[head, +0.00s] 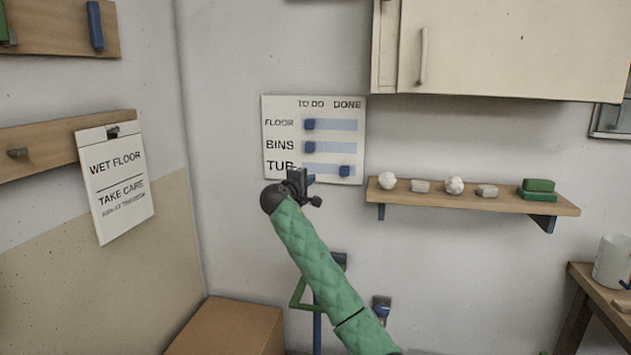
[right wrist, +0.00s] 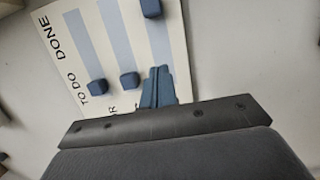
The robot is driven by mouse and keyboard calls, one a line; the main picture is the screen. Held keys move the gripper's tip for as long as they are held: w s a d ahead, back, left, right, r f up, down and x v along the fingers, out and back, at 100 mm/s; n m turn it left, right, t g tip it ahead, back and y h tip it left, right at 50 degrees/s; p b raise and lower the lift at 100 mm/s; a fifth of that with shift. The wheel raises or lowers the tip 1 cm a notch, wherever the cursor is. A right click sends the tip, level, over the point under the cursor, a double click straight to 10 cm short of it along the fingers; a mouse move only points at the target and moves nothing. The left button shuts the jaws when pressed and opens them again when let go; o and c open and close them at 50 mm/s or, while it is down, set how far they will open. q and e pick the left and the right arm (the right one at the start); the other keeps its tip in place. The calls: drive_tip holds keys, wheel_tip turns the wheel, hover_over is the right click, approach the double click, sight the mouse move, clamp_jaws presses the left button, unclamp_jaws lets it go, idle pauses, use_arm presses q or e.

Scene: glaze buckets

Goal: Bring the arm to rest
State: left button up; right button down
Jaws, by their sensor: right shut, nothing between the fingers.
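My right arm, in a green quilted sleeve, reaches up from the bottom of the head view. Its gripper (head: 298,178) is in front of the lower edge of the white TO DO / DONE board (head: 282,153), covering part of the TUB row. In the right wrist view the blue-grey fingers (right wrist: 158,86) are shut and empty over the board (right wrist: 70,40). Whether they touch it I cannot tell. The FLOOR slider (head: 310,124) and BINS slider (head: 310,147) are on the TO DO side. The TUB slider (head: 344,171) is on the DONE side. My left gripper is not in view.
A wall shelf (head: 460,202) with several small objects is right of the board, under a cabinet (head: 520,45). A WET FLOOR sign (head: 118,180) hangs at left. A cardboard box (head: 228,328) is below. A mug (head: 612,262) stands on a table at right.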

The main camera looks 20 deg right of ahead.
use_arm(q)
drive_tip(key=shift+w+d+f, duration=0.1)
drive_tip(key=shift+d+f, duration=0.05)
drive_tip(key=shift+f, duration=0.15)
use_arm(e)
drive_tip(key=shift+s+a, duration=0.35)
drive_tip(key=shift+s, duration=0.15)
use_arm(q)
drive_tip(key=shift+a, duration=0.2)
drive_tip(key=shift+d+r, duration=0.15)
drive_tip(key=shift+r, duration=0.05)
use_arm(e)
drive_tip(key=shift+m, duration=0.3)
